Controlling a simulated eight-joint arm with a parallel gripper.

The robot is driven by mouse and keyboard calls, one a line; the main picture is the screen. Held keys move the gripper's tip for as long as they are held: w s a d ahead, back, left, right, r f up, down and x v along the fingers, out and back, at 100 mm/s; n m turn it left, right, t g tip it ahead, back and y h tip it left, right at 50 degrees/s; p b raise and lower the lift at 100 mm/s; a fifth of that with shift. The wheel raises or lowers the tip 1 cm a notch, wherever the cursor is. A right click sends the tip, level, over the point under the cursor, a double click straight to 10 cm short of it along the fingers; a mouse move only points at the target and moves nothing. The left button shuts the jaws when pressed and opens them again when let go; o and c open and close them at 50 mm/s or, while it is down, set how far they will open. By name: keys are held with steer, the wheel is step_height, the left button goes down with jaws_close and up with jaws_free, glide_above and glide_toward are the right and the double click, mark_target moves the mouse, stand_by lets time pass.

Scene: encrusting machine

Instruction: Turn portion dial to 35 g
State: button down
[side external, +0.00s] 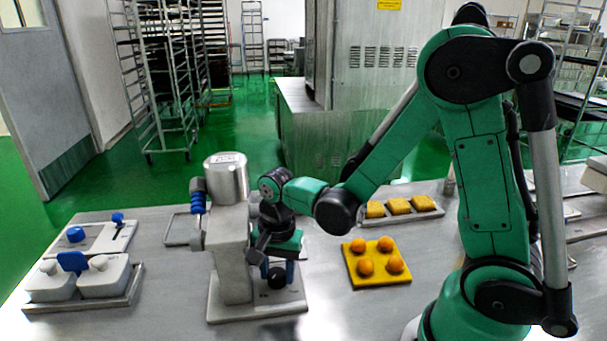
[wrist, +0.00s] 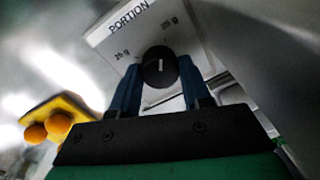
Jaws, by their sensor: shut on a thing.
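The portion dial is a round black knob (wrist: 160,67) with a white pointer line, on a pale panel (wrist: 198,47) marked PORTION. A "25 g" label sits to its left; the upper right label is blurred. The pointer stands upright in the wrist view, between the labels and leaning towards the upper right one. My gripper (wrist: 157,88) is shut on the dial, with blue fingers on both sides. In the side external view, my gripper (side external: 279,271) is low at the front of the grey encrusting machine (side external: 232,255), at the black dial (side external: 277,279).
A yellow board (side external: 356,275) with several orange balls lies right of the machine; it also shows in the wrist view (wrist: 70,103). A tray (side external: 425,215) of yellow-brown squares lies behind it. White lidded containers (side external: 105,280) stand on the left. The front middle of the table is clear.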

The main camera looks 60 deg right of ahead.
steer(key=shift+m, duration=0.6)
steer(key=shift+c, duration=2.1)
jaws_free()
